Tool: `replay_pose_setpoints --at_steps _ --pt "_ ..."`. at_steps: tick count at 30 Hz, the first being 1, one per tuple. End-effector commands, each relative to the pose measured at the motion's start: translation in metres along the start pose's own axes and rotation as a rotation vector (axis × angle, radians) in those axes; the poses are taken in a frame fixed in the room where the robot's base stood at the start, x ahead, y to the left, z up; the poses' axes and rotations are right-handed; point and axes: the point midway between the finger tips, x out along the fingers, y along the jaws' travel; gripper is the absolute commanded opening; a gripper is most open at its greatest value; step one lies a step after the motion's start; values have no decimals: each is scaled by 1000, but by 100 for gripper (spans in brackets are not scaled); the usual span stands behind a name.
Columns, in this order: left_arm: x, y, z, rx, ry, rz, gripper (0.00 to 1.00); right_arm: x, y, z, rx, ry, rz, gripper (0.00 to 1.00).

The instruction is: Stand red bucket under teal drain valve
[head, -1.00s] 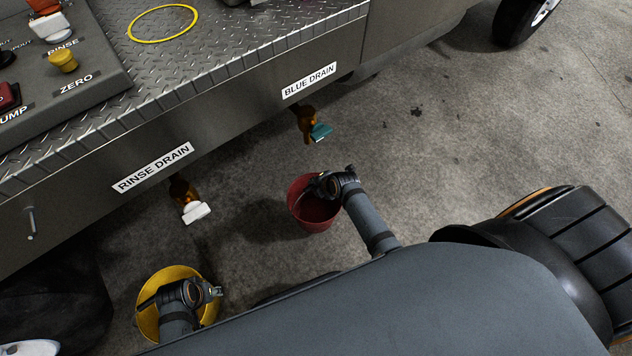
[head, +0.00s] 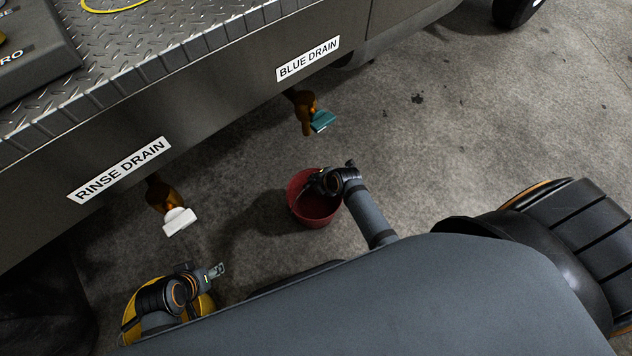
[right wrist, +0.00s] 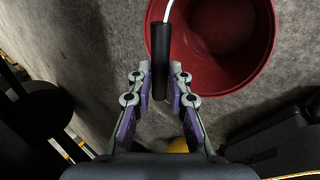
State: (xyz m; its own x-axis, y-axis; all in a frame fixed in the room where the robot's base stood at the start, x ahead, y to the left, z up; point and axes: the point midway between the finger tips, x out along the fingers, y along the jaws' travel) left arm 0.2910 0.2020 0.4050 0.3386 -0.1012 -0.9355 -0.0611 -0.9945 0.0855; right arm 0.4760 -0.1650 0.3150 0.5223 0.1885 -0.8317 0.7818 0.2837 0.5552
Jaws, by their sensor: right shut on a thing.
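The red bucket (head: 313,214) is in the middle of the head view. My right gripper (head: 312,187) is at its rim side and is shut on the black grip of its wire handle; the grip also shows between the fingers in the right wrist view (right wrist: 160,55). The bucket (right wrist: 262,62) appears upright and looks empty; I cannot tell whether it touches the floor. The teal drain valve (head: 322,122), on a brass tap below the BLUE DRAIN label, is above the bucket in the picture, with a gap between them. My left gripper (head: 218,270) is beside a yellow bucket; its fingers are unclear.
A white-handled valve (head: 179,220) hangs below the RINSE DRAIN label at left. The yellow bucket (head: 205,302) is partly hidden by my left arm. The vehicle's side panel (head: 215,110) bounds the space. Concrete floor (head: 450,140) to the right is clear.

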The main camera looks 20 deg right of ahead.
Motion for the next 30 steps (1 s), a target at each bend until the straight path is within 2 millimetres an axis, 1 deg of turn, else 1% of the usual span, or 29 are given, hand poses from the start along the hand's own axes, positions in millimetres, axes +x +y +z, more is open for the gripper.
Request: replay_pose_setpoints --at_steps 1,7,11,12,16,23,26,29,30 --pt "2 0 1 -1 6 2 40 1 0 0 -1 0 2 0" --pt "0 1 0 -1 8 2 40 0 0 0 -1 0 2 0" --pt "3 1 0 -1 15 4 40 3 -2 0 -1 0 1 0" --pt "2 1 0 -1 15 4 40 2 -2 0 -1 1 -1 23" --pt "2 1 0 -1 14 3 40 2 -2 0 -1 1 -1 40" --pt "2 1 0 -1 13 3 40 2 -2 0 -1 0 -1 40" --pt "0 1 0 -1 9 2 40 -1 1 0 -1 0 0 40" --pt "-11 -1 -4 3 -22 -8 40 -17 1 0 0 0 -1 40" --pt "-17 -2 -6 5 -42 -14 40 -26 2 0 0 0 -1 40"
